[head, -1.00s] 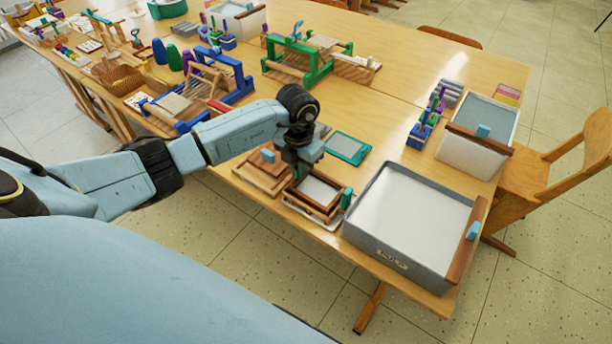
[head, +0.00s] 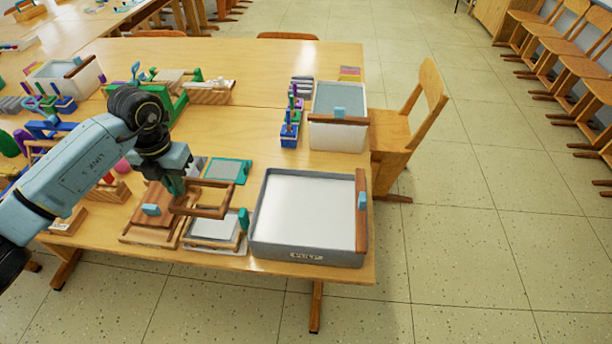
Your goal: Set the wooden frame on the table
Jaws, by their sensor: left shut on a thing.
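My left gripper (head: 178,186) is shut on the wooden frame (head: 203,212), gripping it at its left side. The frame is an open brown rectangle, held roughly level. It appears raised above a mould with a pale grey screen (head: 213,229), overlapping its far part in the view. The table (head: 235,125) is light wood. My right gripper is not in view.
A large grey vat of white pulp (head: 305,210) stands to the right. A brown press board with a blue handle (head: 150,212) lies to the left. A teal-framed screen (head: 227,170) lies behind. A smaller water tub (head: 338,100) stands farther back. Bare table shows behind the vat.

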